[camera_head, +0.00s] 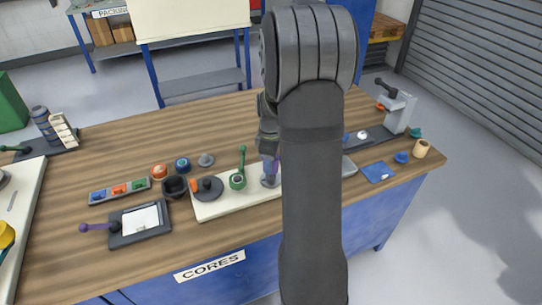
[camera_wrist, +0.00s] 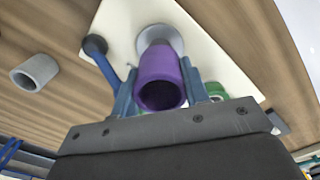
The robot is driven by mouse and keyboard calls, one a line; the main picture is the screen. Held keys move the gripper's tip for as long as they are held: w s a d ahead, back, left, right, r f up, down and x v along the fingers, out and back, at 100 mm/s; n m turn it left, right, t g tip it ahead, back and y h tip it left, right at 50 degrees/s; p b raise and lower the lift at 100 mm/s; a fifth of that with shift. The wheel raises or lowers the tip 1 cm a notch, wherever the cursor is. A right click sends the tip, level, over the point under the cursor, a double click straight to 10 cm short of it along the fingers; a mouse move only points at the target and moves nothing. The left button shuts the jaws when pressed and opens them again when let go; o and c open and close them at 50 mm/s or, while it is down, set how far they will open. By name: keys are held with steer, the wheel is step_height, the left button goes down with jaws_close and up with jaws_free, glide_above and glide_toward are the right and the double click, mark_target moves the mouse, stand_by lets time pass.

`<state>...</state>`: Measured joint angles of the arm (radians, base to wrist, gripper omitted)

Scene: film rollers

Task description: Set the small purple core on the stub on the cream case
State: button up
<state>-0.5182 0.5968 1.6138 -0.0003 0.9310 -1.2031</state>
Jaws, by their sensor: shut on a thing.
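My gripper (camera_wrist: 160,98) is shut on the small purple core (camera_wrist: 162,72), a hollow tapered sleeve with its open end toward the wrist camera. In the head view a sliver of the purple core (camera_head: 276,166) shows beside my arm. The cream case (camera_wrist: 212,42) lies behind the core in the wrist view; its left part (camera_head: 213,207) shows in the head view. A pale grey round base (camera_wrist: 158,33) on the case lies right behind the core's far end. The core hides the stub, and I cannot tell whether they touch. My arm hides the case's right part.
On the case stand a green ring with an upright handle (camera_head: 238,181) and a dark disc (camera_head: 207,189). Left are a black cup (camera_head: 174,187), a tray of coloured pieces (camera_head: 119,191) and a dark-framed pad (camera_head: 140,222). A blue mat (camera_head: 378,171) lies right.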

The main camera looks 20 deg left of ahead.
steer(key=shift+f, duration=1.85)
steer(key=o, duration=1.1)
steer(key=shift+c, duration=0.2)
step_height(320, 180, up, 18)
steer(key=shift+f, duration=0.25)
